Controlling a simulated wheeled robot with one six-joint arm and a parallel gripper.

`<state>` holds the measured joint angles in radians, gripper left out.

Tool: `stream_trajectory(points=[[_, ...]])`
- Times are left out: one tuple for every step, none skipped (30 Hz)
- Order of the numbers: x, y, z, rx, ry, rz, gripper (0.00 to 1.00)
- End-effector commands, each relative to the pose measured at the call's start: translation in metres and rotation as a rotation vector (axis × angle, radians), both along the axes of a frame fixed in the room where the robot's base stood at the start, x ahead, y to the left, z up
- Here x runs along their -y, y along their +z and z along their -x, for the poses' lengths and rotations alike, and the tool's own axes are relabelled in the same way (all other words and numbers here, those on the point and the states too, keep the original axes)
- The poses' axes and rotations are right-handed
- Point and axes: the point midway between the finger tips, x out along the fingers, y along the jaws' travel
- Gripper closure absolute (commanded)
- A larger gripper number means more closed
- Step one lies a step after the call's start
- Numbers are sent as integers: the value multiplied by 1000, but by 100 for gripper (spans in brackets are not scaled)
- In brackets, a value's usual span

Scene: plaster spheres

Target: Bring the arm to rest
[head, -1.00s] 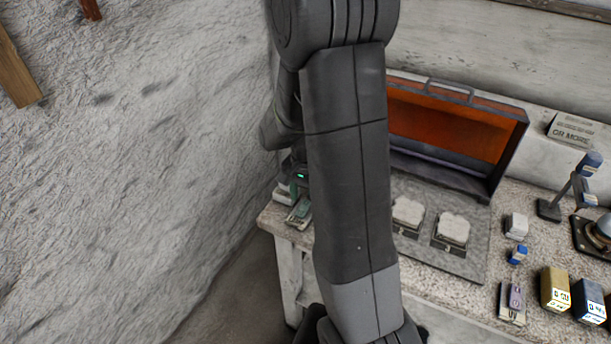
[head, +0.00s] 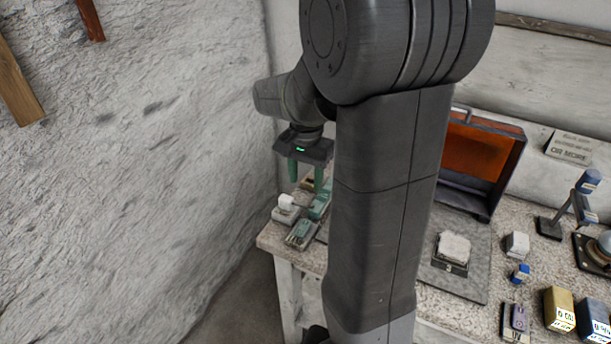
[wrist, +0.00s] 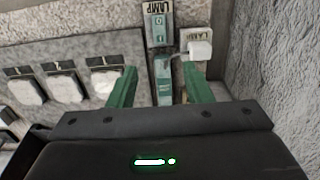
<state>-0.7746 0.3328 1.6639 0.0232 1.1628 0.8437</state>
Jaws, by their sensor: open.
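My gripper (head: 306,176) is above the left end of the worktable in the head view. Its two green fingers point down and are apart, with nothing held between them. In the wrist view my gripper (wrist: 154,88) shows its green fingers spread. A green device labelled LAMP (wrist: 158,25) and a white plug on a second LAMP block (wrist: 199,50) appear beyond the fingers. My dark arm crosses the middle of the head view and hides part of the table and case.
The speckled worktable (head: 273,240) meets a rough plaster wall (head: 150,190) at left. An open case with an orange lining (head: 475,155) stands at the back. White pieces sit on a grey panel (wrist: 85,55). Small boxes (head: 561,309) and a lamp stand (head: 550,226) are at right.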

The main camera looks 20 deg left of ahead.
Motion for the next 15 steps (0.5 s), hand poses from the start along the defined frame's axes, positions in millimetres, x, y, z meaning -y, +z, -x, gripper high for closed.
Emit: stream_trajectory(points=[[0, 0, 0, 0, 0, 0, 55], [0, 0, 0, 0, 0, 0, 55], [0, 0, 0, 0, 0, 0, 55], [0, 0, 0, 0, 0, 0, 55], [0, 0, 0, 0, 0, 0, 55], [0, 0, 0, 0, 0, 0, 55], [0, 0, 0, 0, 0, 0, 55], [0, -1, 0, 0, 0, 0, 55], [0, -2, 0, -1, 0, 1, 55], [0, -4, 0, -1, 0, 1, 55], [0, -6, 0, -1, 0, 2, 55], [0, -10, 0, -3, 0, 3, 55], [0, -13, 1, -3, 0, 3, 55], [0, -17, 1, -3, 0, 3, 55], [0, -23, 1, -4, 0, 4, 55]])
